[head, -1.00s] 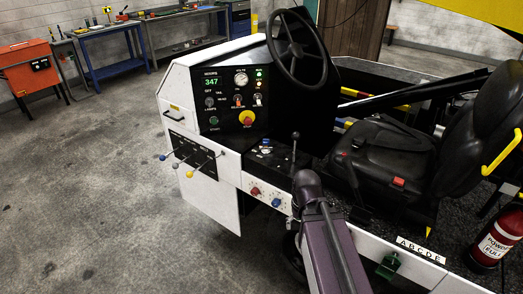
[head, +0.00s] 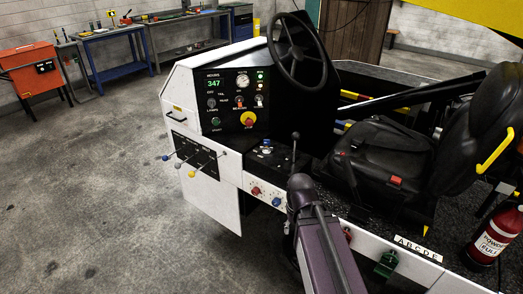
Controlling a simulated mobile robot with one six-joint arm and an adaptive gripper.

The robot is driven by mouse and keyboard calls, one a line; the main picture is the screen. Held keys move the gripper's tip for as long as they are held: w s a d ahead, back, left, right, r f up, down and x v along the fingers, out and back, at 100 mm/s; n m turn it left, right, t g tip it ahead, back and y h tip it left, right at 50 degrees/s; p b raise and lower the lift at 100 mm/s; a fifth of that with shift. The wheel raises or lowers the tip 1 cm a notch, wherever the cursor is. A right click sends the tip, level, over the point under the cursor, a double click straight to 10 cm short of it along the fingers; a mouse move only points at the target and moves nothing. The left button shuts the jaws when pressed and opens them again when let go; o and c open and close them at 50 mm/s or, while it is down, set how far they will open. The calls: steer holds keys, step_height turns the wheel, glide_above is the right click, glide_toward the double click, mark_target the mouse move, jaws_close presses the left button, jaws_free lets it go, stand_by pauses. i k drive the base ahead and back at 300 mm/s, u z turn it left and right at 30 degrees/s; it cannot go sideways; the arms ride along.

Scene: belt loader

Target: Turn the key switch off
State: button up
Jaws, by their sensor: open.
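The control panel (head: 234,100) of the belt loader faces me left of the steering wheel. It carries a lit green display, a gauge, a lamp knob (head: 211,103), two toggle switches and a red stop button on yellow (head: 249,120). A small console (head: 265,150) with a silver and blue control lies below it. I cannot tell which control is the key switch, or its position. My arm rises from the bottom edge, its dark joint in front of the white side panel. My gripper is not in view.
Several ball-ended levers (head: 190,160) stick out at the left front. A black upright lever (head: 295,147) stands beside the console. Open floor lies left.

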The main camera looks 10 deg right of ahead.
mark_target(266, 150)
steer(key=u, duration=0.25)
steer(key=k, duration=0.75)
steer(key=u, duration=0.45)
steer(key=k, duration=0.55)
steer(key=u, duration=0.25)
steer(key=i, duration=1.5)
steer(key=z, duration=0.9)
steer(key=i, duration=0.5)
steer(key=z, duration=0.25)
